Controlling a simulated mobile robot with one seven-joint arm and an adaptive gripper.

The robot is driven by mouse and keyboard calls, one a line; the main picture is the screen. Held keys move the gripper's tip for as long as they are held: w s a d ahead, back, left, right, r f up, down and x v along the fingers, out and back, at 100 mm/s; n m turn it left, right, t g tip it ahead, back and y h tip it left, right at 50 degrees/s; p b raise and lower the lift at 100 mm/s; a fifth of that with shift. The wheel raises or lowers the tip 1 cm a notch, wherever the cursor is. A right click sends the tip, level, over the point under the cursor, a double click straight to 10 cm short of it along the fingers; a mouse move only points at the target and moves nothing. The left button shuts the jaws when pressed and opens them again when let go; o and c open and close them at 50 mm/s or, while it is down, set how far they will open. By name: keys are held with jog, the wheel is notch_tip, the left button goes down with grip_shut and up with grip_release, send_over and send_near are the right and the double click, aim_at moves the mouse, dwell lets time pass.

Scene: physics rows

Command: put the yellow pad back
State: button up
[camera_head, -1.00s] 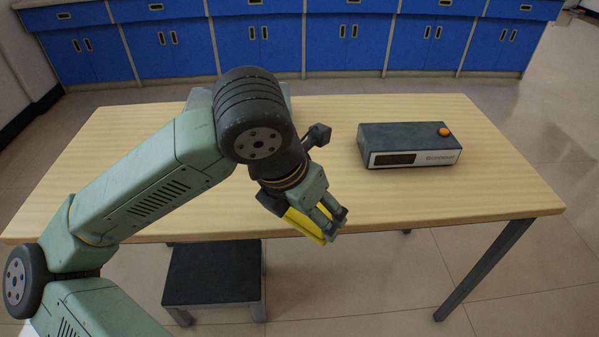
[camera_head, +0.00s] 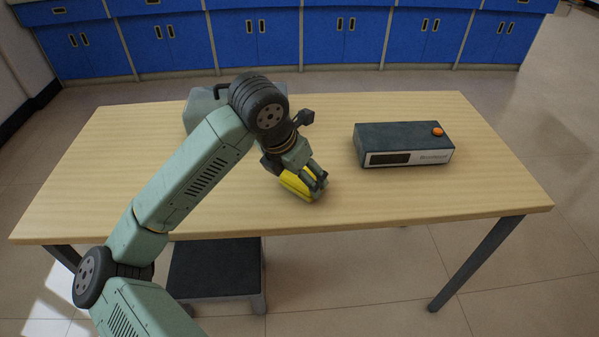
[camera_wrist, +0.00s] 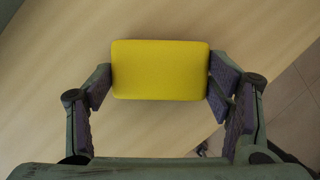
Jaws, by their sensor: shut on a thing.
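The yellow pad (camera_head: 296,186) is a small rounded block, held between the fingers of my gripper (camera_head: 318,181) over the front middle part of the wooden table. In the wrist view the yellow pad (camera_wrist: 160,70) lies across the gap between the two dark finger pads of my gripper (camera_wrist: 160,82), with a finger at each end. Wood fills most of the background there. I cannot tell whether the pad touches the tabletop. My fingers hide part of it in the head view.
A dark box with an orange button (camera_head: 404,144) stands on the table (camera_head: 460,190) to the right. A grey case (camera_head: 200,106) stands at the back, partly behind my arm. A dark stool (camera_head: 215,270) is on the floor by the front edge. The table's left side is clear.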

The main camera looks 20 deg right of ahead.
jog(key=o, duration=1)
jog(key=shift+o, duration=0.2)
jog(key=v, duration=1.2)
jog(key=shift+b, duration=0.35)
